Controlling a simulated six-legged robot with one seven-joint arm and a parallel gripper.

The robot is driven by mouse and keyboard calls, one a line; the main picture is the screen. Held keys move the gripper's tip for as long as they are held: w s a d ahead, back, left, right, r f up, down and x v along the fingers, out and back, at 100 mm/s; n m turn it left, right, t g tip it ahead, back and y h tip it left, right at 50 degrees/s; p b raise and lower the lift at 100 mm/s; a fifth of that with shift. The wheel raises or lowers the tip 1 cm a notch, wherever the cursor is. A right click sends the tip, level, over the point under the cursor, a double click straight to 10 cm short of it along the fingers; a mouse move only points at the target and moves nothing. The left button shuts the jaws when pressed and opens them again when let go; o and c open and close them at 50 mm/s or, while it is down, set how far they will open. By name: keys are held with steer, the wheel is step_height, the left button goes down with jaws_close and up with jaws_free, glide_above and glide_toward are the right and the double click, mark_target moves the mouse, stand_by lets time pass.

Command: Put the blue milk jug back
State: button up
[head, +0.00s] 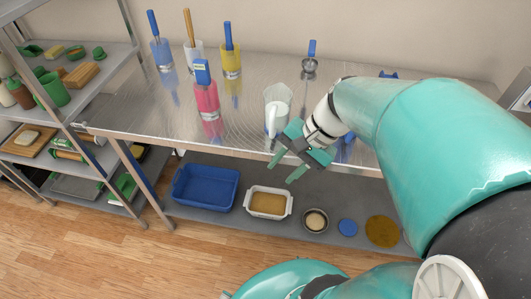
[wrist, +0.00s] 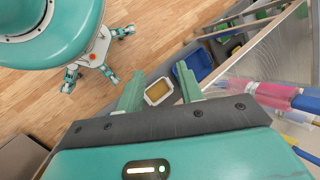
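My gripper (head: 287,167) is open and empty at the table's front edge, its fingers pointing down to the left. In the wrist view my gripper (wrist: 159,75) shows two green fingers well apart with nothing between them. No blue milk jug is clearly recognisable. A blue patch (head: 347,147) shows on the table just right of my gripper, mostly hidden by my arm. Another small blue thing (head: 388,75) shows at the back, partly behind my arm. A clear pitcher with a white handle (head: 276,103) stands upright just behind my gripper.
The steel table (head: 140,105) holds a pink container (head: 207,97), a yellow one (head: 231,62) and other utensil holders. The lower shelf (head: 222,217) holds a blue basin (head: 206,187), a white basin (head: 268,203) and a bowl (head: 315,220). A side rack (head: 95,70) stands left. The table's left front is clear.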

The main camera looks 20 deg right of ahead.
steer(key=s+a+r+n+t+h, duration=0.1)
steer(key=a+r+n+t+h, duration=0.3)
steer(key=n, duration=0.6)
steer(key=shift+s+a+r+h, duration=0.5)
steer(key=shift+r+h, duration=0.5)
steer(key=shift+r, duration=0.6)
steer(key=shift+w+a, duration=0.1)
